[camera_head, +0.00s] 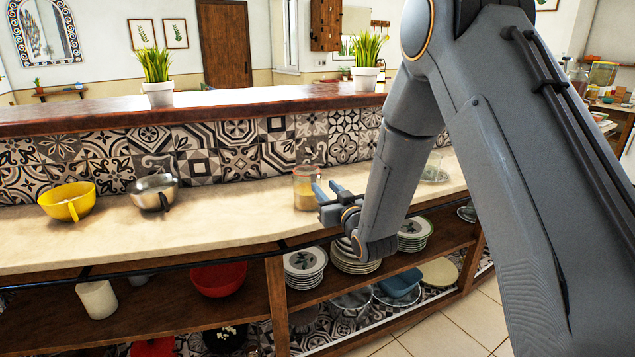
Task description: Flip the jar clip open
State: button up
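A clear jar (304,188) with tan contents stands upright on the counter near the middle of the view. It has a glass-like lid on top. Its clip is too small to make out. My gripper (329,190) is at the jar's right side, its two fingers apart and pointing left toward the jar. One finger overlaps the jar's right edge in the picture; I cannot tell if it touches. Nothing shows between the fingers.
A yellow bowl (67,202) and a metal pan (154,191) stand left on the counter (230,236). A clear glass item (433,168) stands to the right. A tiled wall (230,150) rises behind. Shelves below hold plates (305,266) and a red bowl (218,279).

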aim_at(315, 177)
jog(key=p+x, duration=0.1)
jog(key=x, duration=0.6)
jog(key=shift+d, duration=0.1)
jog(key=shift+c, duration=0.2)
grip_shut()
